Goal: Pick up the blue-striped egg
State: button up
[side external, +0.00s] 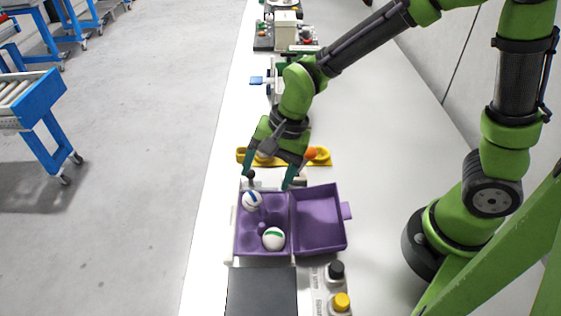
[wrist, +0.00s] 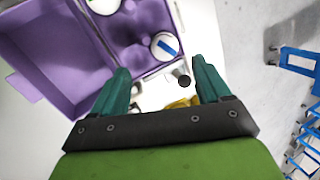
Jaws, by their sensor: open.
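The blue-striped egg (side external: 252,201) is white with a blue band and sits in the far left cup of the open purple egg tray (side external: 262,253). It also shows in the wrist view (wrist: 164,46), above and between the two green fingers. A green-striped egg (side external: 273,238) sits in a nearer cup of the same tray; only part of it shows at the top of the wrist view (wrist: 104,4). My gripper (side external: 269,181) is open and empty, with its fingers at the tray's far edge, apart from the blue-striped egg.
The tray's empty lid half (side external: 320,220) lies open at the right. A yellow object (side external: 318,157) with an orange ball (side external: 310,153) is behind my gripper. A dark panel (side external: 262,292) and black and yellow knobs (side external: 342,301) are in front.

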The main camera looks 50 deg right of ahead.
aim_at(255, 194)
jog(key=x, duration=0.7)
jog(key=shift+w+a, duration=0.25)
jog(key=shift+w, duration=0.05)
jog(key=shift+c, duration=0.2)
jog(key=c, duration=0.7)
